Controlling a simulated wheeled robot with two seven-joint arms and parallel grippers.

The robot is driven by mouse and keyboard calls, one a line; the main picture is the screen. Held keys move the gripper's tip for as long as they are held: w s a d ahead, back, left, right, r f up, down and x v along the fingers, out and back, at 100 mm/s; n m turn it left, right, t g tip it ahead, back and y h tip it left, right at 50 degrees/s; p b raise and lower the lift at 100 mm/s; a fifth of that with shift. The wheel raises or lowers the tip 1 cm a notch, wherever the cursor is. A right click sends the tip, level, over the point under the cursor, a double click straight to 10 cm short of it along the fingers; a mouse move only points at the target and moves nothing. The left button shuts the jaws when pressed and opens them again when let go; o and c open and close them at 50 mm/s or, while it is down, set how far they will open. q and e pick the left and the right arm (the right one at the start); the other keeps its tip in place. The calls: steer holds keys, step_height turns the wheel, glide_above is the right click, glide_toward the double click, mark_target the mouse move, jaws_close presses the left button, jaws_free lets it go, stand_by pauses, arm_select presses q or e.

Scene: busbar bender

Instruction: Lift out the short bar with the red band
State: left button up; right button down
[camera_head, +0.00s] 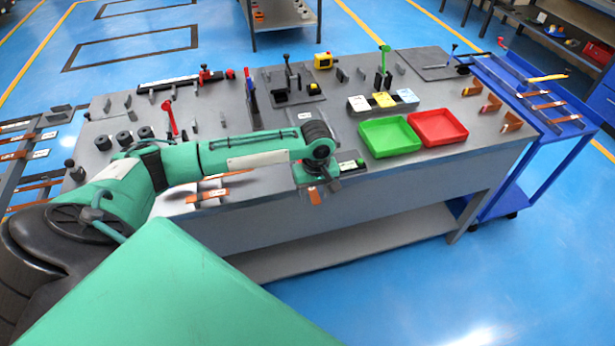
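My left gripper (315,188) points down at the table's front edge, just in front of a small dark box with a green button (360,163). A short copper-coloured piece (315,197) shows between its dark fingertips. It is too small to tell whether the fingers are closed on it, and I see no red band on it. Copper bars (207,195) with pale labels lie near the front edge to the left, partly behind my arm. My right gripper is not in view.
A green tray (390,137) and a red tray (438,127) sit on the right of the table. Upright levers and small blocks stand along the back. A blue cart (540,108) with bars stands at the right. The floor in front is clear.

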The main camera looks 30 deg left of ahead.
arm_select(q)
jaws_close()
